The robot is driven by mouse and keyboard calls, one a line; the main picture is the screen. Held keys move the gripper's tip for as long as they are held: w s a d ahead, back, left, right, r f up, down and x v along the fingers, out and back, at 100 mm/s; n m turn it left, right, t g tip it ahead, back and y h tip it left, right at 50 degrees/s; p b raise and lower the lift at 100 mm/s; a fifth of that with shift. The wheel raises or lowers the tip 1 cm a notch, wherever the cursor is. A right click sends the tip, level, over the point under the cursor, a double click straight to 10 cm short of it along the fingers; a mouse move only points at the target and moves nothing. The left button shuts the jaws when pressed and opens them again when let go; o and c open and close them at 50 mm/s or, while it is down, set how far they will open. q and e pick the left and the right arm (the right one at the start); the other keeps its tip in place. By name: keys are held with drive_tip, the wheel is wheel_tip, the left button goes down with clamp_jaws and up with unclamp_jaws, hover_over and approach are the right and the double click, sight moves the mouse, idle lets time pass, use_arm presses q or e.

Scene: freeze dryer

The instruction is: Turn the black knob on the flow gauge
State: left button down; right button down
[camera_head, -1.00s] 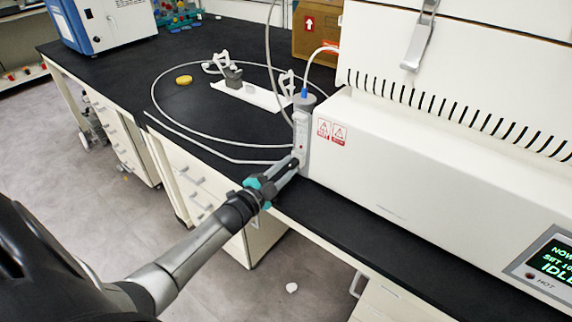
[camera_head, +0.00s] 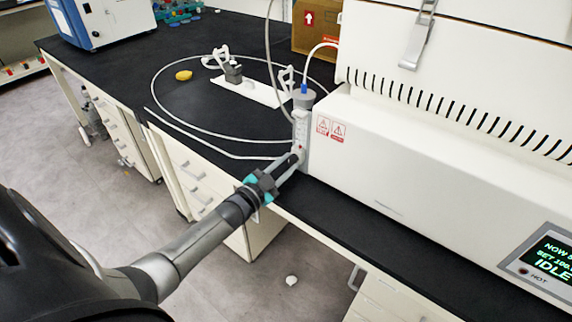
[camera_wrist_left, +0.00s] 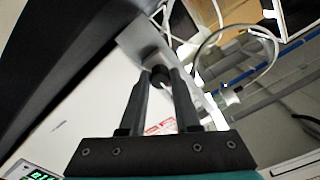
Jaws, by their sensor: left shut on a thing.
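The flow gauge (camera_head: 301,122) is a slim, upright, light grey body at the left end of the white machine, with a tube at its top. In the left wrist view the gauge (camera_wrist_left: 142,42) lies just beyond my fingers. My left gripper (camera_head: 294,157) reaches the gauge's lower front. In the left wrist view its fingertips are on both sides of the black knob (camera_wrist_left: 160,74), shut on it. In the head view the fingers mostly hide the knob. My right gripper is in neither view.
The white machine (camera_head: 420,170) with a lit display (camera_head: 550,262) fills the right. A thin hose (camera_head: 190,134) loops over the black bench (camera_head: 120,75). A cardboard box (camera_head: 318,30) is at the back.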

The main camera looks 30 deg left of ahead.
use_arm(q)
drive_tip(key=c, duration=0.6)
unclamp_jaws()
drive_tip(key=s+p, duration=0.1)
drive_tip(key=s, duration=0.9)
drive_tip(key=s+a+p, duration=0.1)
drive_tip(key=s, duration=0.4)
drive_tip(key=shift+s+p, duration=0.1)
drive_tip(key=shift+p, duration=0.25)
drive_tip(key=s+d+f+n+g+y, duration=0.15)
drive_tip(key=s+f+g, duration=0.3)
drive_tip(key=f, duration=0.55)
drive_tip(key=s+d+f+n+g+y, duration=0.1)
drive_tip(key=s+d+f+n+g, duration=0.3)
drive_tip(key=f, duration=0.7)
drive_tip(key=s+d+f+g, duration=0.2)
drive_tip(key=s+d+f, duration=0.1)
drive_tip(key=s, duration=0.4)
drive_tip(key=s+d+f+g, duration=0.3)
drive_tip(key=s+f, duration=0.3)
drive_tip(key=s, duration=0.2)
drive_tip(key=s+d+f+g+h, duration=0.1)
drive_tip(key=s+d+f+g, duration=0.2)
drive_tip(key=s+f, duration=0.2)
drive_tip(key=shift+s+d+f+m+g, duration=0.15)
drive_tip(key=shift+s, duration=0.7)
drive_tip(key=shift+s+d+f+m+g, duration=0.1)
drive_tip(key=shift+s, duration=0.75)
